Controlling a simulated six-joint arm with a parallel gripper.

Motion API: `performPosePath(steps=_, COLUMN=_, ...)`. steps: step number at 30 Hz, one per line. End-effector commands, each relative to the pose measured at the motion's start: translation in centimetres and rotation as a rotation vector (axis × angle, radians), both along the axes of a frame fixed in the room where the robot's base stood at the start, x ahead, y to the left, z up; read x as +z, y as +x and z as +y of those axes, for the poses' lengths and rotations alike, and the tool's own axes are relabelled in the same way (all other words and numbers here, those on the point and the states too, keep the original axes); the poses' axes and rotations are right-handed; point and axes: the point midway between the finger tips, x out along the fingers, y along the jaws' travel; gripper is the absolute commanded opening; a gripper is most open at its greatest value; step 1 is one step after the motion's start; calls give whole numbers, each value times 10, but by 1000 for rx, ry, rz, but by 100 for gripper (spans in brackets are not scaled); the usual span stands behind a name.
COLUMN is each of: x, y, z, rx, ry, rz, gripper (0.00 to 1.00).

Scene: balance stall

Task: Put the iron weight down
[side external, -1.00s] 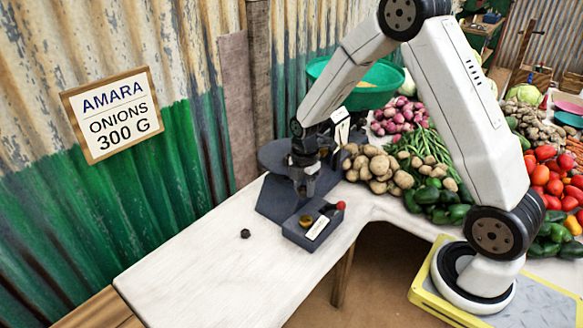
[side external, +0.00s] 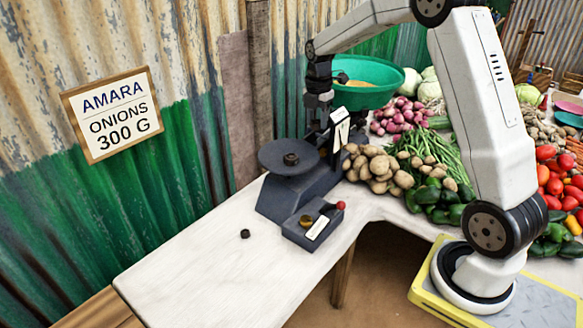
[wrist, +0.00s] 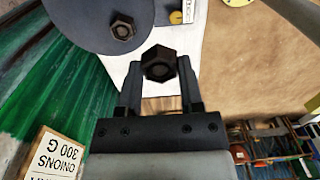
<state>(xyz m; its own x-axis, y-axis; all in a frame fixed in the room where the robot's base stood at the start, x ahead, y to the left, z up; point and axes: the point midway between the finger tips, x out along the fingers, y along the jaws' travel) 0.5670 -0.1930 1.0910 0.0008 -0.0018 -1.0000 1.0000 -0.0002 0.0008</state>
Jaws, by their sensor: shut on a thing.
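My gripper (side external: 318,122) is raised beside the scale, between the round dark plate (side external: 272,160) and the green basin (side external: 352,95). In the wrist view my gripper (wrist: 158,85) is shut on a dark hexagonal iron weight (wrist: 159,64), held between the fingertips. In the side view the held weight is hard to make out against the dark fingers. Another dark iron weight (side external: 291,159) stands on the scale's plate; it also shows in the wrist view (wrist: 122,27). A small dark weight (side external: 245,234) sits alone on the pale table.
Potatoes (side external: 372,166) and other vegetables lie to the right. The table's left part (side external: 190,270) is mostly clear.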

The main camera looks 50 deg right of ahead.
Motion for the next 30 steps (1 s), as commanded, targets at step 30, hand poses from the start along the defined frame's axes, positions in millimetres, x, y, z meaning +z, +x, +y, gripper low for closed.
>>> performPosePath(steps=30, x=-57, y=95, z=-32, rx=0, ry=1, rz=1, gripper=0)
